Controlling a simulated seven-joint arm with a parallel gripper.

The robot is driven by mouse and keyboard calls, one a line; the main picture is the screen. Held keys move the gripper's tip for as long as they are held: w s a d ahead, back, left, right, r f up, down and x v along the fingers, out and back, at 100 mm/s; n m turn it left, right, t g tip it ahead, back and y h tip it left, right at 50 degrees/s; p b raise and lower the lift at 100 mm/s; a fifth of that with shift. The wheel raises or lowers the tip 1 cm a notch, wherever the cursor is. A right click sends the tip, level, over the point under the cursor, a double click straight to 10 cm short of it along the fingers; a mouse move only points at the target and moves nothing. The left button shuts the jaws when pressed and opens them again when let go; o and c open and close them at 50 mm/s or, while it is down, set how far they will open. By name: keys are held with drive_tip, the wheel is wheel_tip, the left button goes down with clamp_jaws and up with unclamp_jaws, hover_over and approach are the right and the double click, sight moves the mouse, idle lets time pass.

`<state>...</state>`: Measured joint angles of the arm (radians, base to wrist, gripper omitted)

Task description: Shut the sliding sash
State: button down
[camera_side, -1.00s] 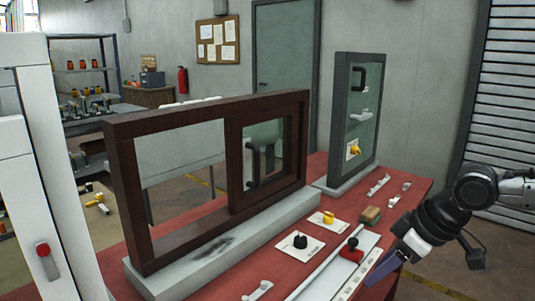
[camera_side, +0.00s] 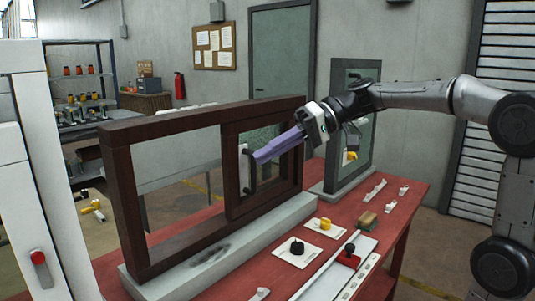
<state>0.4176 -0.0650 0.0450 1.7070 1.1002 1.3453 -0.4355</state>
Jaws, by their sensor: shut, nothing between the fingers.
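A dark brown wooden frame (camera_side: 130,213) stands upright on a pale grey sill on the red table. Its sliding sash (camera_side: 233,205), with a glass pane, sits in the right part of the frame. The left part of the frame is an open gap. A dark vertical handle (camera_side: 249,180) is on the sash. My gripper (camera_side: 258,158) has purple fingers, shut and empty. Its fingertips point left at the upper part of the handle and overlap it in the picture. I cannot tell whether they touch it. My gripper hides part of the pane and the sash's top right.
A grey framed panel (camera_side: 330,165) stands behind my arm. A white post stands at the left.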

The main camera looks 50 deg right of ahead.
drive_tip(key=w+d+m+t+y, duration=0.1)
drive_tip(key=w+d+m+t, duration=0.15)
drive_tip(key=w+d, duration=0.65)
drive_tip(key=w+d+f+m+t+h, duration=0.1)
drive_tip(key=d+f+m+t, duration=0.2)
drive_tip(key=d, duration=0.8)
drive_tip(key=d+f+m+t+h, duration=0.15)
drive_tip(key=d+f, duration=0.35)
drive_tip(key=d, duration=0.7)
drive_tip(key=w+a+f, duration=0.1)
drive_tip(key=w+a, duration=0.8)
drive_tip(key=a, duration=0.1)
drive_tip(key=shift+f+m, duration=0.3)
drive_tip(key=shift+f, duration=0.1)
drive_tip(key=shift+w, duration=0.1)
drive_tip(key=a, duration=2.8)
drive_tip(key=shift+a, duration=0.35)
drive_tip(key=shift+a+g+y, duration=0.1)
drive_tip(key=shift+g+y, duration=0.15)
drive_tip(key=shift+g, duration=0.05)
